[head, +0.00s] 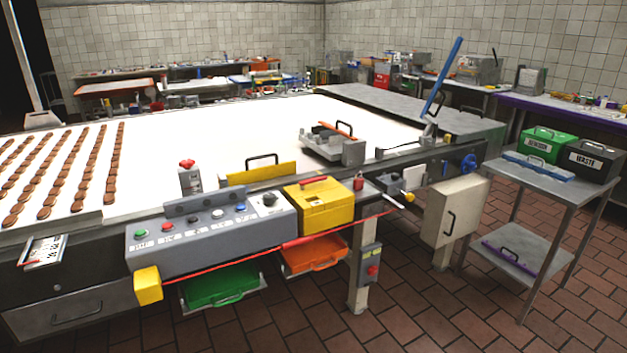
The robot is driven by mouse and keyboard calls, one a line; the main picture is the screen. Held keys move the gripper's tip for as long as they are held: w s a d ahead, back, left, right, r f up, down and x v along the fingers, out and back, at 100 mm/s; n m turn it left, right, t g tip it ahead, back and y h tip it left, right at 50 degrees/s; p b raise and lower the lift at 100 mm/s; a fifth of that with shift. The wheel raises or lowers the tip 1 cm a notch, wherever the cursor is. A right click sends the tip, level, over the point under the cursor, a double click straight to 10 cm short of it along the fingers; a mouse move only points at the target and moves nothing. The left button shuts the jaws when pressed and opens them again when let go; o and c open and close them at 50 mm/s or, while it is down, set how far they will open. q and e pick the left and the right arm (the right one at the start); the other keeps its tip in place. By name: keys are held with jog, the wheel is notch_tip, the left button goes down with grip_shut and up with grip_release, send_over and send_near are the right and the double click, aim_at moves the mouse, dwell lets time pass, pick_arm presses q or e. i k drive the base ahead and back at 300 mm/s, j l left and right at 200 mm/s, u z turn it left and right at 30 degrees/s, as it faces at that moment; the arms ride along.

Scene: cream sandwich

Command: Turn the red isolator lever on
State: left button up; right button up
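A small grey box (369,252) is fixed to the table leg below the front edge. It carries a small red part (373,270), which looks like the isolator lever, and a yellow label. The red part is too small to tell which position it is in. Another small red piece (358,181) sits on the table edge above, beside the yellow box. Neither of my grippers shows in the head view.
A grey control panel (200,245) with several buttons and a yellow box (322,212) line the conveyor's front. A red cord (225,264) runs along below them. Green (215,287) and orange (310,257) trays hang underneath. A steel cart (567,183) stands right; tiled floor lies in front.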

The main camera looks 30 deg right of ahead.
aim_at(302, 183)
jog(key=i, duration=0.7)
jog(key=i+z, duration=0.25)
jog(key=z, duration=0.15)
jog(key=i+z, duration=0.35)
jog(key=i+j+z, duration=0.15)
jog(key=z, duration=0.25)
